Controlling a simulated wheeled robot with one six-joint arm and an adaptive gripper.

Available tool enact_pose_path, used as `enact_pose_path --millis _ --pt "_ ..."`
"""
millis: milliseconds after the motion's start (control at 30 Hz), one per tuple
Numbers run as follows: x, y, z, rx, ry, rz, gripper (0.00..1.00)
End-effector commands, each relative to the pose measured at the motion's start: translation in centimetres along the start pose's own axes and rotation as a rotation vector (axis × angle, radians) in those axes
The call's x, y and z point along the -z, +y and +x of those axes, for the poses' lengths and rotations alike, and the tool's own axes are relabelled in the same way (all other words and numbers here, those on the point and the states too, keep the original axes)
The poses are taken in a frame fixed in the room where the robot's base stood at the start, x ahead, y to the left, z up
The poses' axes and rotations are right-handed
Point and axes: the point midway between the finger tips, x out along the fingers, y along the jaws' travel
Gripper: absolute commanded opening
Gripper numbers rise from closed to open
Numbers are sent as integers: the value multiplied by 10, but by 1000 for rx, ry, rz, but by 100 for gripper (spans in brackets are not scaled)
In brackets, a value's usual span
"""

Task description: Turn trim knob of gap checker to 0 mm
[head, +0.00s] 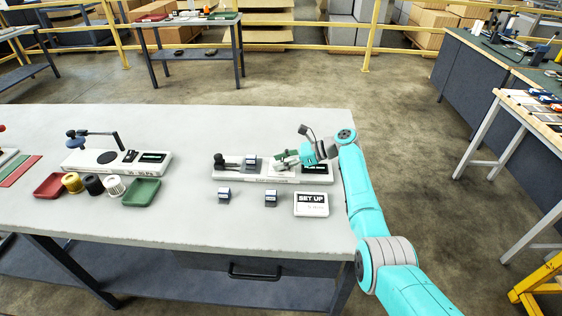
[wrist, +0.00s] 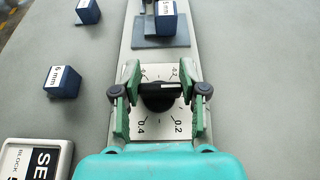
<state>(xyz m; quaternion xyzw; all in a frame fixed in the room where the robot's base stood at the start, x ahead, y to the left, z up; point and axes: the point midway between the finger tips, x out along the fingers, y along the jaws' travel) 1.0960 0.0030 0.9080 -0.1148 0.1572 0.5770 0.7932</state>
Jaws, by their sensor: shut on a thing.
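The gap checker (head: 228,176) is a long white base on the table, with a black post at its left and a dark display at its right. In the wrist view its trim knob (wrist: 158,100) is black with a crossbar lying roughly across the picture. The white dial plate (wrist: 158,130) under it shows 0.4 and 0.2 on the near side; the far marks are partly hidden. My gripper (wrist: 160,95) has its green-padded fingers on either side of the knob, shut on it. In the head view my gripper (head: 288,160) covers the knob.
A dark blue block (wrist: 168,22) sits on the checker beyond the knob. Two more blocks, one marked 6 mm (wrist: 62,84), lie beside it. A SET UP card (head: 311,204) stands at the front. Left are another instrument (head: 110,162), spools and red and green trays (head: 141,191).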

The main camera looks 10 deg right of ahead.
Motion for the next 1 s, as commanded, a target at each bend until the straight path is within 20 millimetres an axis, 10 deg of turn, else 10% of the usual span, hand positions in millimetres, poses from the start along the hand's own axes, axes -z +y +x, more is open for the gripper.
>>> enact_pose_path --millis 200,233,333,733,1000 --pt "1 0 0 1 1 1 8" --pt "1 0 0 1 1 1 45" --pt "1 0 0 1 1 1 69" --pt "0 0 -5 2 1 1 69" --pt "1 -1 -48 4 1 1 69"
